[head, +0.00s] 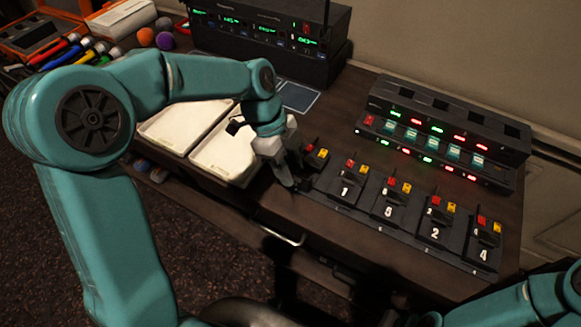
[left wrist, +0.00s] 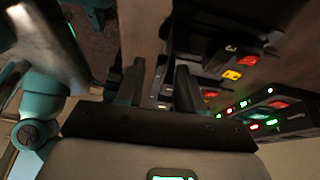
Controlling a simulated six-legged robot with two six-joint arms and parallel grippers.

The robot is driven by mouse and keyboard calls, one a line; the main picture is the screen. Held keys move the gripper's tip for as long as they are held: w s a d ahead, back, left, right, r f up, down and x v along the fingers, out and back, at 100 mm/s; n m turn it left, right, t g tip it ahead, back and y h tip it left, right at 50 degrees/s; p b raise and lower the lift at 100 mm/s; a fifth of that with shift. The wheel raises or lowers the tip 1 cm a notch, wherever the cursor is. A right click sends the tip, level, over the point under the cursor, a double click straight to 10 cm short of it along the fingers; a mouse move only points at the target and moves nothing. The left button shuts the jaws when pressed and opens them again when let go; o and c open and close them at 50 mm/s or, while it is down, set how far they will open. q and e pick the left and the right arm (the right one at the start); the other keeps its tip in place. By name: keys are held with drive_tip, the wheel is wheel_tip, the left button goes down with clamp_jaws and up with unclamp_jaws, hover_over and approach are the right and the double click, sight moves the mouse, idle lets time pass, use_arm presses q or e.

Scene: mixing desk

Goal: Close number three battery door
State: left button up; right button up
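A row of black battery packs stands on a dark strip along the desk's front edge in the head view. Packs 1 (head: 346,188), 5 (head: 388,209), 2 (head: 434,231) and 4 (head: 483,252) show their numbers. The leftmost pack (head: 317,158) has its number hidden behind my left gripper (head: 293,178). In the left wrist view a pack (left wrist: 228,60) with red and yellow parts lies right of the fingers; its white mark may be a 3. My left gripper's dark fingers (left wrist: 160,85) are apart, beside the leftmost pack. Contact cannot be told. My right gripper is out of view.
A rack of lit receivers (head: 440,140) stands behind the packs. Another black unit with green displays (head: 265,35) is at the back. White trays (head: 185,125) lie left of my gripper. A drawer handle (head: 278,234) sits below the desk edge.

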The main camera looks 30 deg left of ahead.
use_arm(q)
drive_tip(key=shift+d+f, duration=0.1)
drive_tip(key=shift+f, duration=0.15)
drive_tip(key=shift+c, duration=0.3)
clamp_jaws()
drive_tip(key=shift+w+r, duration=0.1)
